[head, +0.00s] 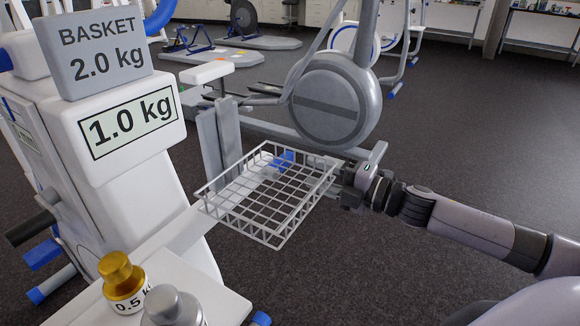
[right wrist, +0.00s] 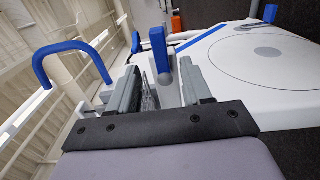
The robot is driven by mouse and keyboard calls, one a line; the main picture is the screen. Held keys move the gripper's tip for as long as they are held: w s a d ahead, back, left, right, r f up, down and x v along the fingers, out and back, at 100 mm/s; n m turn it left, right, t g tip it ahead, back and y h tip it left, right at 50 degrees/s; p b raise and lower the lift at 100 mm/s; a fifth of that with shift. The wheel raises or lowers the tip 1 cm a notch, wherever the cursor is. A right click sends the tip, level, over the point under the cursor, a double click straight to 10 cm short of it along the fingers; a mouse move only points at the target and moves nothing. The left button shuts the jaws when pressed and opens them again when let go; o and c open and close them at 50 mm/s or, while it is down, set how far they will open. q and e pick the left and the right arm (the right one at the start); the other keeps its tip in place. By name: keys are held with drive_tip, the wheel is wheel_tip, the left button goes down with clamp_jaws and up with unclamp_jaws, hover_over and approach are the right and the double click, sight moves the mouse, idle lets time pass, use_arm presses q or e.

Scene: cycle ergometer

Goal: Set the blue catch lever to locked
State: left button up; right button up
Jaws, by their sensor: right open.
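The blue catch lever (head: 283,160) shows in the head view behind the wire mesh of the basket (head: 279,238), so part of it is hidden. In the right wrist view, a blue upright bar (right wrist: 159,48), which looks like this lever, stands ahead between my fingers. My right gripper (head: 346,184) is at the basket's right side in the head view. Its two grey fingers stand apart in the right wrist view (right wrist: 161,82), with nothing visibly clamped. Whether a finger touches the lever or basket I cannot tell. My left gripper is out of view.
A gold 0.5 kg weight (head: 122,281) and a silver weight (head: 173,308) stand on a white shelf (head: 215,297) at lower left. Signs read "BASKET 2.0 kg" (head: 105,50) and "1.0 kg" (head: 128,125). The grey flywheel housing (head: 330,100) is behind the basket. Dark floor at right is clear.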

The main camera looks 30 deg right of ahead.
drive_tip(key=shift+x, duration=3.25)
drive_tip(key=shift+c, duration=0.3)
clamp_jaws()
